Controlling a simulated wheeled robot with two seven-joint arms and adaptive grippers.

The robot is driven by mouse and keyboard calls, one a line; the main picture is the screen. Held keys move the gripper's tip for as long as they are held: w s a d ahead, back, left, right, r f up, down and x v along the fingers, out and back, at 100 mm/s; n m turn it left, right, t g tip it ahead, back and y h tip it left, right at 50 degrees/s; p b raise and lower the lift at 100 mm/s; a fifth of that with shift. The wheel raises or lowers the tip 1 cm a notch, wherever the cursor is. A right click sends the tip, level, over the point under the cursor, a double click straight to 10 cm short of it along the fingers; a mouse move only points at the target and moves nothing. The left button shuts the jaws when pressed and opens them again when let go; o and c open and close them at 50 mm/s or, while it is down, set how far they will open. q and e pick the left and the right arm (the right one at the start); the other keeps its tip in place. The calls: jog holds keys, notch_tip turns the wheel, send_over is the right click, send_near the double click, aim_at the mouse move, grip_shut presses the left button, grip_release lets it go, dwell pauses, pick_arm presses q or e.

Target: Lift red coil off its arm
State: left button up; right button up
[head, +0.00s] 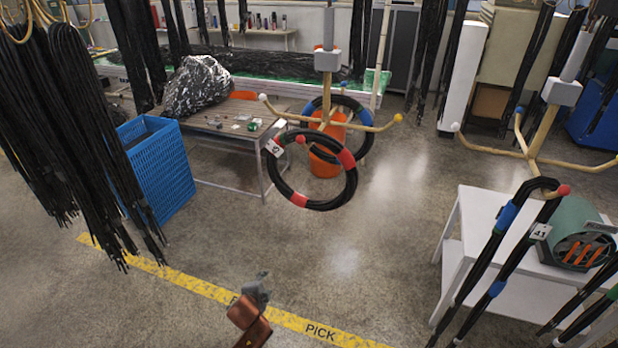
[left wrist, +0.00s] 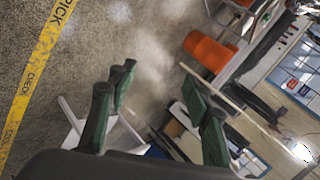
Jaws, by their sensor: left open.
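The red coil (head: 346,159), a black hose ring with red bands and a white tag, hangs in the head view from the red-tipped arm (head: 300,139) of the central stand. A blue-banded coil (head: 369,131) hangs behind it and partly overlaps it. My left gripper (head: 262,282) is low in the head view, below and apart from the coil. In the left wrist view its green fingers (left wrist: 157,90) are spread with nothing between them. The red coil cannot be made out there. My right gripper is not in view.
Black hoses (head: 75,130) hang at the left by a blue crate (head: 155,170). An orange bin (head: 322,165) stands behind the coils; it also shows in the left wrist view (left wrist: 208,50). At right are another stand (head: 562,92) with hoses and a white table (head: 480,215). Floor between is clear.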

aim_at(339, 158)
pick_arm(q)
jog(key=s+d+r+m+t+h+p, duration=0.1)
jog(key=d+r+m, duration=0.4)
jog(key=r, duration=1.3)
jog(key=s+d+r+m+t+h+p, duration=0.1)
jog(key=d+r+m, duration=0.5)
jog(key=r, duration=1.3)
jog(key=s+d+r+m+t+h+p, duration=0.2)
jog(key=d+r, duration=0.8)
jog(key=r, duration=0.9)
jog(key=shift+s+d+m+t+h, duration=0.15)
jog(key=shift+m+t+h, duration=0.2)
jog(key=shift+m+t, duration=0.45)
jog(key=shift+s+d+m+t+h, duration=0.15)
jog(key=shift+m+t+h, duration=0.3)
jog(key=shift+m, duration=0.65)
jog(key=p+x, duration=0.2)
jog(key=x, duration=0.5)
jog(key=shift+w+f, duration=0.1)
jog(key=shift+f, duration=0.1)
jog(key=shift+w+d+f, duration=0.1)
jog(key=shift+w+d, duration=0.05)
jog(key=shift+w, duration=0.1)
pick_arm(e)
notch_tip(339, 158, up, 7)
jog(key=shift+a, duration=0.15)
pick_arm(q)
jog(key=shift+s, duration=0.1)
jog(key=shift+c, duration=0.3)
